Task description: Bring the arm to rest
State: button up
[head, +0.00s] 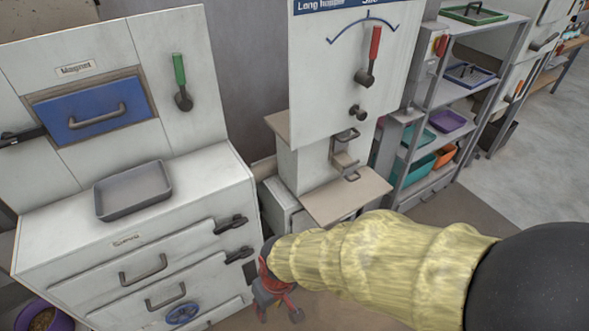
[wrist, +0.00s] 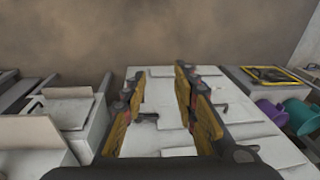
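My arm, in a yellow sleeve (head: 370,258), reaches in from the lower right of the head view. My gripper (head: 279,308) hangs at its end with the fingers downward, in front of the gap between the white cabinet (head: 225,190) and the hopper machine (head: 340,75). In the wrist view the two yellow-and-black fingers of my gripper (wrist: 158,90) stand apart. Nothing is held between them. The gripper shows no clear contact with anything.
A grey tray (head: 133,190) lies on the cabinet top, below a blue drawer (head: 95,110). Drawer handles and a blue handwheel (head: 182,314) stick out in front. A small shelf (head: 345,195) juts from the hopper machine.

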jog(key=s+d+r+m+t+h, duration=0.1)
jog(key=d+r+m+t, duration=0.4)
jog(key=d+r, duration=1.9)
jog(key=shift+s+d+m+h, duration=0.35)
jog(key=shift+d+m, duration=0.25)
jog(key=shift+m, duration=0.5)
jog(key=shift+r, duration=0.1)
